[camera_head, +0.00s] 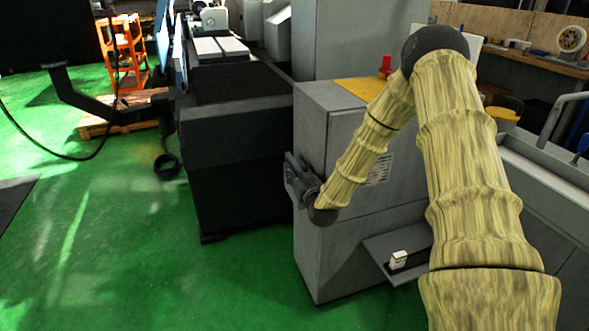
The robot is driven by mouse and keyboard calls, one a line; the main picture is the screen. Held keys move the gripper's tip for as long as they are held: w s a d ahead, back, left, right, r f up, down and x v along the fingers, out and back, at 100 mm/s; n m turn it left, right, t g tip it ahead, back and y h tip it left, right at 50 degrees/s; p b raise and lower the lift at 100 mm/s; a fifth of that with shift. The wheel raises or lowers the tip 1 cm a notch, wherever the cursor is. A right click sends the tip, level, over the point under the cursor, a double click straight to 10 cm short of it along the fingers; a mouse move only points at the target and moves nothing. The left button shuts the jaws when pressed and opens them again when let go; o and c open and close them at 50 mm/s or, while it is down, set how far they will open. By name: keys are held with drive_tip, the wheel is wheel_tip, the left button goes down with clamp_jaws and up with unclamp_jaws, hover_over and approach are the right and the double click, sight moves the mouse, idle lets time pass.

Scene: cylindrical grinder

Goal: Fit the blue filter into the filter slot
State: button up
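My arm in its yellowish sleeve reaches down to the grey cabinet (345,235) in the middle. My gripper (293,172) is at the cabinet's left front edge, at about mid height. It is small and dark here, so I cannot tell whether it is open or shut, touching the cabinet, or holding anything. I cannot make out a blue filter; it may be hidden at the gripper or behind my arm. I cannot make out the filter slot either.
A small white block (398,259) sits on a low grey shelf (385,243) jutting from the cabinet. The dark grinder base (245,175) stands to the left. A railed grey unit (545,190) is at right. Green floor (100,240) is open at left.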

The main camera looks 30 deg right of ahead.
drive_tip(key=v, duration=0.9)
drive_tip(key=shift+s+a, duration=0.15)
drive_tip(key=shift+s, duration=0.15)
drive_tip(key=s+a+f+n+g+y, duration=0.1)
drive_tip(key=s+a+f+g+y, duration=0.35)
drive_tip(key=a+f, duration=0.75)
drive_tip(key=s+a+f+n+g, duration=0.1)
drive_tip(key=s+a+f+g, duration=0.3)
drive_tip(key=s+f, duration=0.45)
drive_tip(key=s+a+f+g, duration=0.3)
drive_tip(key=s+a+f, duration=0.1)
drive_tip(key=s+f, duration=0.45)
drive_tip(key=s+a+f+g, duration=0.2)
drive_tip(key=s+a+g, duration=0.1)
drive_tip(key=s, duration=0.7)
drive_tip(key=s+a+f+g, duration=0.2)
drive_tip(key=s+g, duration=0.1)
drive_tip(key=s, duration=0.6)
wheel_tip(320, 180, up, 14)
drive_tip(key=p, duration=1.4)
drive_tip(key=shift+s+a+r+p, duration=0.2)
drive_tip(key=shift+p, duration=0.15)
